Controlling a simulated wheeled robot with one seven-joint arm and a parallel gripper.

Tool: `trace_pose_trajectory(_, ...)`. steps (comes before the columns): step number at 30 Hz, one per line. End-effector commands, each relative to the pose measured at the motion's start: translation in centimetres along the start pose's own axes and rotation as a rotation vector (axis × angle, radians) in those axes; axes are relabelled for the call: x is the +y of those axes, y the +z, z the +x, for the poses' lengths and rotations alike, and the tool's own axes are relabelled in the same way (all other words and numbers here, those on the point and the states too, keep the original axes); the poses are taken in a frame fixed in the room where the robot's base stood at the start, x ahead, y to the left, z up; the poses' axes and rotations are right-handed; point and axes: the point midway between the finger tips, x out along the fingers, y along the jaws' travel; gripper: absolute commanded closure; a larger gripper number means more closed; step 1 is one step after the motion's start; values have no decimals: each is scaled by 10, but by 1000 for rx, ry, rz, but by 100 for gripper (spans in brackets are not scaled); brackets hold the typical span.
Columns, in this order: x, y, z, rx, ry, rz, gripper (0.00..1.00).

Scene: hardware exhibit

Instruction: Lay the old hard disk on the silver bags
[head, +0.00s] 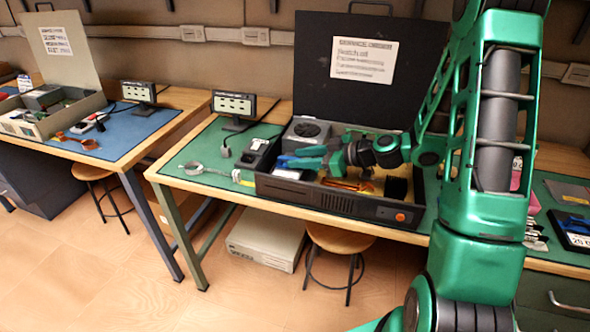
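My gripper (298,160) reaches in from the right, level, over the left part of an open black case (340,203). Its finger end looks blue. I cannot tell whether the fingers are open or shut, or whether anything is between them. I cannot make out the old hard disk for certain; the gripper and the case's front wall hide part of the case's contents. A flat grey-silver item (570,193) lies on the green-topped bench at the far right, and may be the silver bags, but it is too small to be sure.
The case holds a grey fan unit (306,131), an orange cable (348,185) and a black block (396,189). Its raised lid (357,62) stands behind. A small display (234,104), a black device (259,152) and a wrist strap (205,168) lie left. A blue-black item (574,232) lies right.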

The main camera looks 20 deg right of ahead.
Motion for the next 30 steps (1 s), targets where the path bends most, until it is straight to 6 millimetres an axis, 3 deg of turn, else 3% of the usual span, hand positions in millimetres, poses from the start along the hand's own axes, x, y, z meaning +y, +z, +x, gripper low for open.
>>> trace_pose_trajectory(3, -1, 0, 16, -1, -2, -1, 67)
trace_pose_trajectory(11, -2, -1, 29, -1, -3, -1, 67)
trace_pose_trajectory(21, -4, -2, 72, -2, -3, -2, 67)
trace_pose_trajectory(29, -3, -2, 75, -2, -2, -1, 67)
trace_pose_trajectory(30, -3, -2, 75, -2, -2, -1, 77)
